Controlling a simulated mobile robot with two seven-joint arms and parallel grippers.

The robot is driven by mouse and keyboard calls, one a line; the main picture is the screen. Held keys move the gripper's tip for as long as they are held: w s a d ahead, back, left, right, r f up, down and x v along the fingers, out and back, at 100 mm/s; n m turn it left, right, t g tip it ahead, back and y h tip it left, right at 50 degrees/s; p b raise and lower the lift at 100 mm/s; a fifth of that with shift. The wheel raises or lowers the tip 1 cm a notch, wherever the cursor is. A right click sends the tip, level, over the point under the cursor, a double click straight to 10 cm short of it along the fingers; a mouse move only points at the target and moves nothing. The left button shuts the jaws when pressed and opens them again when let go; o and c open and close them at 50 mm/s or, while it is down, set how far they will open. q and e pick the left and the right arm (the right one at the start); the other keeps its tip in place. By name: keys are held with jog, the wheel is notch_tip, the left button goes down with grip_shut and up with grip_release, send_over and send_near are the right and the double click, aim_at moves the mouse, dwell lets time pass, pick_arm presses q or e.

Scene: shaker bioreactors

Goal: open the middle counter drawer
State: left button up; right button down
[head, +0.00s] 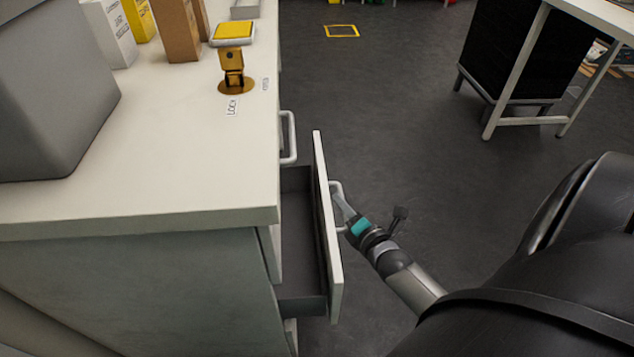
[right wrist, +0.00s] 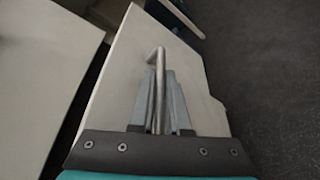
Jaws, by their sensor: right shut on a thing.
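The counter drawer (head: 328,225) stands pulled out from the white counter (head: 150,195), and part of its grey inside shows. Its front panel also shows in the right wrist view (right wrist: 125,75). The drawer's bar handle (head: 337,187) is on the outer face; in the right wrist view the handle (right wrist: 159,75) runs between the two fingers. My right gripper (head: 345,208) is shut on this handle, and it also shows in the right wrist view (right wrist: 160,105). My left gripper is not in view.
Another handle (head: 290,138) sits farther along the counter front. A white-framed table (head: 525,80) stands at the back right. The floor between is clear.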

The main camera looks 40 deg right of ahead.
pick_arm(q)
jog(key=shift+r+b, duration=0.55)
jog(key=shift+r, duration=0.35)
pick_arm(e)
jog(key=s+d, duration=0.4)
jog(key=d, duration=0.3)
jog(key=s+d, duration=0.5)
jog(key=d, duration=0.3)
jog(key=shift+s+d, duration=0.25)
jog(key=shift+s, duration=0.05)
jog(key=shift+f, duration=0.1)
jog(key=c, duration=0.9)
grip_release()
pick_arm(q)
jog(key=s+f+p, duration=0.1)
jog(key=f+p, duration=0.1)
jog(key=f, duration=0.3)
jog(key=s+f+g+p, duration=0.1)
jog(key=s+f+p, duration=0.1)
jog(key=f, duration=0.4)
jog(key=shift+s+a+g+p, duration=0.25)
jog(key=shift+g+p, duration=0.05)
jog(key=shift+p, duration=0.45)
pick_arm(e)
jog(key=shift+v, duration=7.6)
